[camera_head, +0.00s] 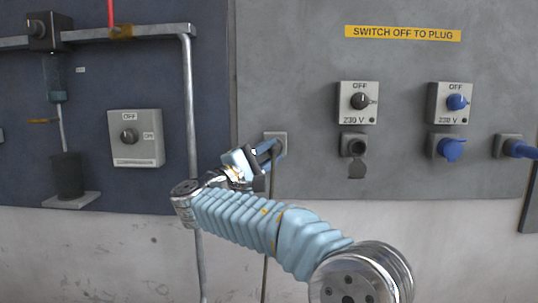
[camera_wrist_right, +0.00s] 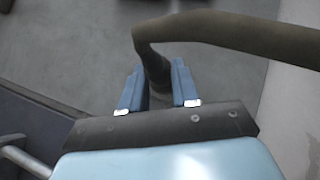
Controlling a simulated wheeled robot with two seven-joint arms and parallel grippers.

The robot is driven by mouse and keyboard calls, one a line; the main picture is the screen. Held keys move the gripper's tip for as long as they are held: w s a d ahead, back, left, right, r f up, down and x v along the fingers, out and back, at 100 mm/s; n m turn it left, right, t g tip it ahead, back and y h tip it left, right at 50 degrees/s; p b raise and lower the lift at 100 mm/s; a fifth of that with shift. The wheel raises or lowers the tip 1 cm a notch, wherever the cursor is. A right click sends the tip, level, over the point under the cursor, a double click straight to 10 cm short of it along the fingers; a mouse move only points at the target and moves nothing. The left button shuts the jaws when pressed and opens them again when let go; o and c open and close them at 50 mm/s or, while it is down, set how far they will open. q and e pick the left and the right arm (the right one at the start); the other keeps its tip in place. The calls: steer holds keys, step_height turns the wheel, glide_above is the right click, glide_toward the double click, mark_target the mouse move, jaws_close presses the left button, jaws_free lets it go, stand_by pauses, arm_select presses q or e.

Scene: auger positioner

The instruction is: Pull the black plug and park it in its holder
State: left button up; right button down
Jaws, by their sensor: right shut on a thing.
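My right gripper (camera_head: 268,150) is in front of a grey wall plate, the holder (camera_head: 280,136), left of the switch boxes. In the wrist view the blue fingers of my right gripper (camera_wrist_right: 158,88) are shut on the black plug (camera_wrist_right: 154,72). Its thick dark cable (camera_wrist_right: 235,32) bends off to the right there and hangs down the wall in the head view (camera_head: 269,200). The fingers hide most of the plug in the head view, so I cannot tell how deep it sits in the holder. The black socket (camera_head: 354,145) is empty, its lid (camera_head: 357,170) hanging down. My left gripper is out of view.
Above the black socket is a switch box (camera_head: 358,101) with a black knob. To its right are a blue-knobbed switch (camera_head: 451,103), a blue socket (camera_head: 450,148) and a parked blue plug (camera_head: 519,149). A vertical pipe (camera_head: 191,110) runs left of my gripper.

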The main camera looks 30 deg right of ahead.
steer(key=c, duration=0.8)
jaws_free()
steer(key=shift+o, duration=0.2)
steer(key=b+v, duration=0.2)
steer(key=v, duration=1.2)
steer(key=shift+d, duration=0.1)
